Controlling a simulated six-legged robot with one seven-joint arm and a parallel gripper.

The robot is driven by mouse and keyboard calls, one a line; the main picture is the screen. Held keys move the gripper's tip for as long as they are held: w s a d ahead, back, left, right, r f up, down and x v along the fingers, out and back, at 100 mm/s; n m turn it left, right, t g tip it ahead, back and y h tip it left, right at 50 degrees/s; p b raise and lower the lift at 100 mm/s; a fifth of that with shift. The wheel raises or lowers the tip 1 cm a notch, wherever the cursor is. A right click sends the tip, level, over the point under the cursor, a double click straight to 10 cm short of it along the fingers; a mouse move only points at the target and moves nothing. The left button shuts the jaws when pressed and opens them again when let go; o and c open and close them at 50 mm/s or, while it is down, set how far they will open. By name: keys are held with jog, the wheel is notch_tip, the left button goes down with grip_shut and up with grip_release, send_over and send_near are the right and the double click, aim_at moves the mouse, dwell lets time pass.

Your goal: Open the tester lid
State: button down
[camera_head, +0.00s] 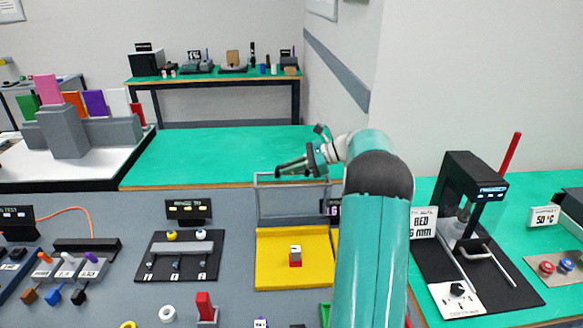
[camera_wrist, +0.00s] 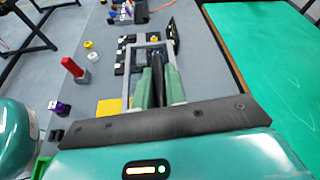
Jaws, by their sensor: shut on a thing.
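The tester has a yellow base (camera_head: 275,276) on the grey bench, with a small white-and-red block (camera_head: 295,257) on it. Its lid (camera_head: 257,204) is a grey open frame that stands raised at the back edge of the base. My gripper (camera_head: 284,170) is at the lid's top bar, shut on it. In the wrist view the lid frame (camera_wrist: 126,78) surrounds my gripper's fingers (camera_wrist: 158,72), and part of the yellow base (camera_wrist: 108,106) shows at left. The exact contact is hidden by the fingers.
A red-topped block (camera_head: 205,308) and a white ring (camera_head: 167,313) are in front. A black press machine (camera_head: 458,185) stands at right. The green table (camera_head: 220,152) behind is clear.

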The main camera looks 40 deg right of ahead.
jog(key=shift+w+d, duration=0.15)
jog(key=shift+w, duration=0.05)
dwell(0.5)
jog(key=c, duration=1.5)
grip_release()
jog(key=shift+o, duration=0.2)
jog(key=v, duration=1.4)
